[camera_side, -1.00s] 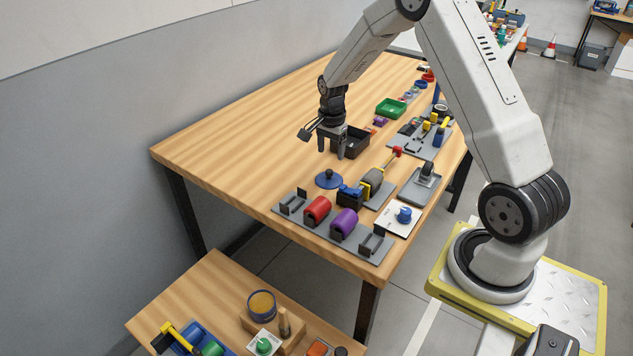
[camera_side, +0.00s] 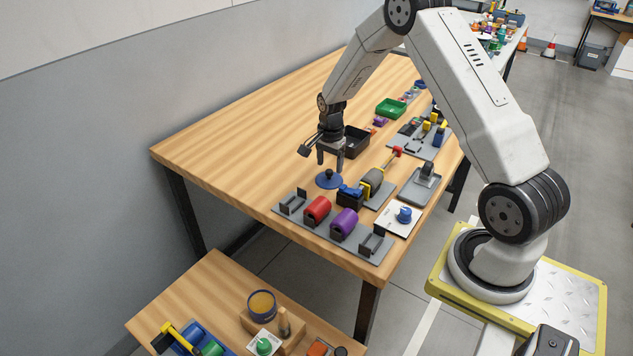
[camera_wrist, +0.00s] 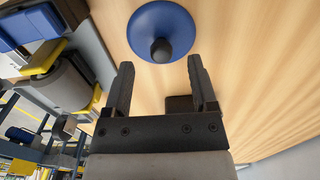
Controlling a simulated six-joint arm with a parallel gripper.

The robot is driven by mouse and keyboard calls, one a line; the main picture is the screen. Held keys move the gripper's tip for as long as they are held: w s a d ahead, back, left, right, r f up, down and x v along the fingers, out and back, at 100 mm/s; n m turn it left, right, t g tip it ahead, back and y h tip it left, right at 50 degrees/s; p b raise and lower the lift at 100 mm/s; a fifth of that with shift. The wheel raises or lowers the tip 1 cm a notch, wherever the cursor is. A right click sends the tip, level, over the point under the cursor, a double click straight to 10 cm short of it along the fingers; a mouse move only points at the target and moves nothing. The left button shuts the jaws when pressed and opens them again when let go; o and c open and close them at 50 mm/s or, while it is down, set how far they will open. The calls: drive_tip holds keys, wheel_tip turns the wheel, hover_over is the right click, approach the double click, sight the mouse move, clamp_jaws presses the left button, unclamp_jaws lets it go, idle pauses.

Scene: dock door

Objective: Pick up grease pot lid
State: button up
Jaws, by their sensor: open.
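The grease pot lid is a blue disc (camera_side: 324,182) with a dark round knob, lying on the wooden table near its front. In the wrist view the lid (camera_wrist: 178,28) is at the top middle, with its knob towards me. My gripper (camera_side: 330,162) hangs above and just behind the lid, fingers pointing down. In the wrist view the two dark fingers (camera_wrist: 160,72) are apart with nothing between them, and the lid lies beyond their tips. They do not appear to touch it.
A grey rack (camera_side: 328,238) with red and purple cylinders stands in front of the lid. A blue-and-yellow tool (camera_side: 372,181) lies close on its right. A dark bin (camera_side: 356,140) is behind my gripper. The table to the left is bare.

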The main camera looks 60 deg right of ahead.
sight(329, 170)
drive_tip(key=shift+w+f, duration=0.1)
drive_tip(key=shift+f, duration=1.6)
clamp_jaws()
